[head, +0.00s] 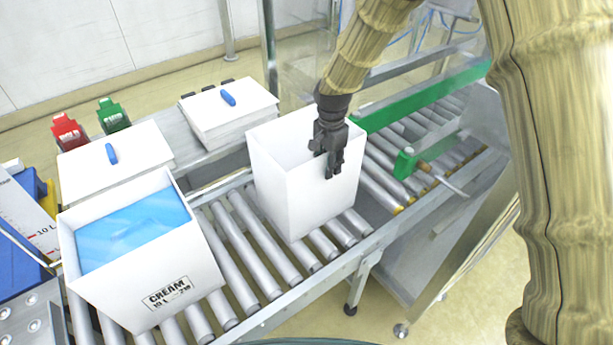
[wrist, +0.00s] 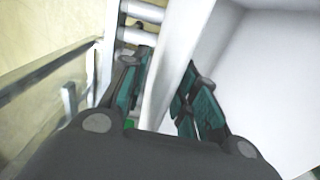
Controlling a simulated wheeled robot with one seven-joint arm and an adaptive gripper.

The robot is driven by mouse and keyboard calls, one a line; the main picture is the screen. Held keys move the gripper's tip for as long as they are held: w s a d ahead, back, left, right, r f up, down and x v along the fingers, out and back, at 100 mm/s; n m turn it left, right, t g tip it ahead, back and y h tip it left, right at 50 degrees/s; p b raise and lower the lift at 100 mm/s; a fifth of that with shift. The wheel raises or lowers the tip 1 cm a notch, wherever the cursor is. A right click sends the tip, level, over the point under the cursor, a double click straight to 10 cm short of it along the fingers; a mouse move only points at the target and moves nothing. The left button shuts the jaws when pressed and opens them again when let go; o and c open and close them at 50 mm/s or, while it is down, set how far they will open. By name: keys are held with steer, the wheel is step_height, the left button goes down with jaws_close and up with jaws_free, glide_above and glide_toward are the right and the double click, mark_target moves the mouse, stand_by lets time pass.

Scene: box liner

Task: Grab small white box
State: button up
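The small white box (head: 285,195) is open-topped, plain and empty as far as I can see. It stands upright on the roller conveyor in the middle of the head view. My gripper (head: 334,165) is at its right side, pointing down at the rim. In the wrist view, the box's wall (wrist: 170,75) runs between the two fingers of my gripper (wrist: 165,75), one finger outside and one inside. The fingers look apart, with a gap to the wall. Contact with the wall is hard to judge.
A white box marked CREAM (head: 190,275) with a blue liner stands left on the rollers (head: 255,255). Behind are white stacks (head: 225,110) with blue handles (head: 228,98), and red (head: 68,133) and green (head: 112,115) holders. A green rail (head: 430,100) lies to the right.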

steer(key=shift+f, duration=0.5)
jaws_close()
steer(key=shift+r, duration=0.1)
